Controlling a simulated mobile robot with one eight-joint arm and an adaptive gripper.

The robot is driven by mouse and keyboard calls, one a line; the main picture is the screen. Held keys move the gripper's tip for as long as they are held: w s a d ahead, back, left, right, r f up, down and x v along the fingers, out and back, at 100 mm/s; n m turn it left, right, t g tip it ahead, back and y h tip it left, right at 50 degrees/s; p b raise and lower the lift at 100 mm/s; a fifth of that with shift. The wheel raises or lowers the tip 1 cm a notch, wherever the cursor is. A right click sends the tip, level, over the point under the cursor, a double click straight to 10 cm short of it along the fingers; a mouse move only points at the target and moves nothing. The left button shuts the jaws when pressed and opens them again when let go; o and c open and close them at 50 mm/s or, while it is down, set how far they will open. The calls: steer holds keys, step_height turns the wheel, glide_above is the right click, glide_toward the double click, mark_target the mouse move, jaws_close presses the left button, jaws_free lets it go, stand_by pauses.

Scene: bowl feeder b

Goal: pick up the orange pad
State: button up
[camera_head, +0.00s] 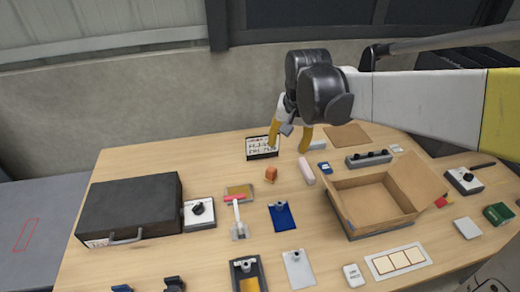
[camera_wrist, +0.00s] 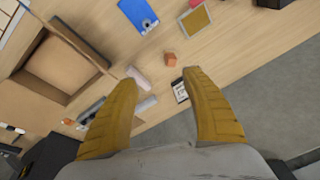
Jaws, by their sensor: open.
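A small orange block-like piece (camera_head: 271,174), the most clearly orange thing here, sits on the wooden table left of centre. In the wrist view the orange piece (camera_wrist: 170,59) shows just beyond the gap between my fingertips, apart from them. A flat tan-orange pad in a grey frame (camera_head: 240,190) lies to its left, partly covered by a red-and-white tool; it also shows in the wrist view (camera_wrist: 194,21). My gripper (camera_head: 288,149) is open and empty, with its yellow fingers spread above the back of the table. The wrist view shows both fingers (camera_wrist: 160,78).
A pink cylinder (camera_head: 305,171) lies right of the orange piece. A black-and-white labelled box (camera_head: 262,154) stands behind it. A blue clipboard (camera_head: 281,217) lies in front. An open cardboard box (camera_head: 350,212) stands at right and a black case (camera_head: 130,206) at left.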

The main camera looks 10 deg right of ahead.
steer(key=w+f+m+g, duration=0.2)
steer(key=w+f, duration=0.6)
steer(key=w, duration=0.1)
steer(key=m+g, duration=0.1)
steer(key=m, duration=0.1)
glide_above(271, 169)
steer(key=d, duration=0.1)
step_height(271, 169, down, 6)
steer(key=shift+d+f, duration=0.1)
steer(key=shift+d, duration=0.05)
step_height(271, 169, down, 6)
steer(key=shift+r+b, duration=0.15)
steer(key=shift+b, duration=0.45)
steer(key=f+b, duration=0.1)
steer(key=f, duration=0.1)
steer(key=a+f+b, duration=0.1)
steer(key=f, duration=0.2)
steer(key=shift+a+f, duration=0.1)
steer(key=shift+f, duration=0.05)
steer(key=shift+s, duration=0.1)
jaws_close()
